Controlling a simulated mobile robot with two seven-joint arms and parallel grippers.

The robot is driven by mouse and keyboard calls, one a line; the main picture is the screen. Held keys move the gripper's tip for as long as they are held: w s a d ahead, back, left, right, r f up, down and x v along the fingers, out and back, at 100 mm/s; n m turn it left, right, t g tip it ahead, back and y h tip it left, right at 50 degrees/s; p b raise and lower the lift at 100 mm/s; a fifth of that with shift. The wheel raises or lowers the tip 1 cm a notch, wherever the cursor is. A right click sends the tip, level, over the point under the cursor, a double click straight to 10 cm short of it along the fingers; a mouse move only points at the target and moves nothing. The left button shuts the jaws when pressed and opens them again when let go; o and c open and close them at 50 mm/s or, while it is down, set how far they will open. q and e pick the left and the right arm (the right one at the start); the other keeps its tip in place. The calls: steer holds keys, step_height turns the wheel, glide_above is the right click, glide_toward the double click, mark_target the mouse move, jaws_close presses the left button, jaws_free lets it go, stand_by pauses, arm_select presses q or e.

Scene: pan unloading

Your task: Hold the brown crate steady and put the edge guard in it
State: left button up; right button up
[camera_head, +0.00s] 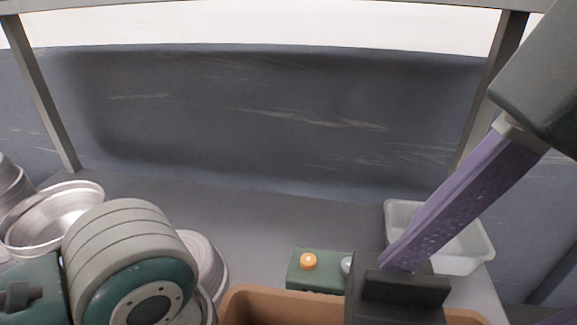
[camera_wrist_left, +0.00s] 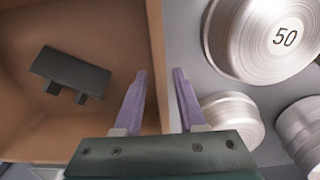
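The brown crate (camera_head: 262,303) is at the bottom middle of the head view; its wall (camera_wrist_left: 154,60) also shows in the left wrist view. My left gripper (camera_wrist_left: 160,85) is open, one finger on each side of this wall, with gaps beside it. In the head view its fingers are out of sight. My right gripper (camera_head: 402,262) reaches down from the upper right, its purple fingers together on the dark edge guard (camera_head: 405,290), over the crate. A dark piece with two short prongs (camera_wrist_left: 72,72) shows against the crate's inside; whether it is the same guard is unclear.
Metal pans (camera_head: 55,215) stand at the left, partly behind my left arm. Round metal weights or lids, one marked 50 (camera_wrist_left: 270,38), lie beside the crate. A green block with knobs (camera_head: 318,280) stands behind the crate. A white tray (camera_head: 470,258) is at the right.

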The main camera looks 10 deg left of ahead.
arm_select(q)
steer(key=shift+f, duration=1.7)
jaws_close()
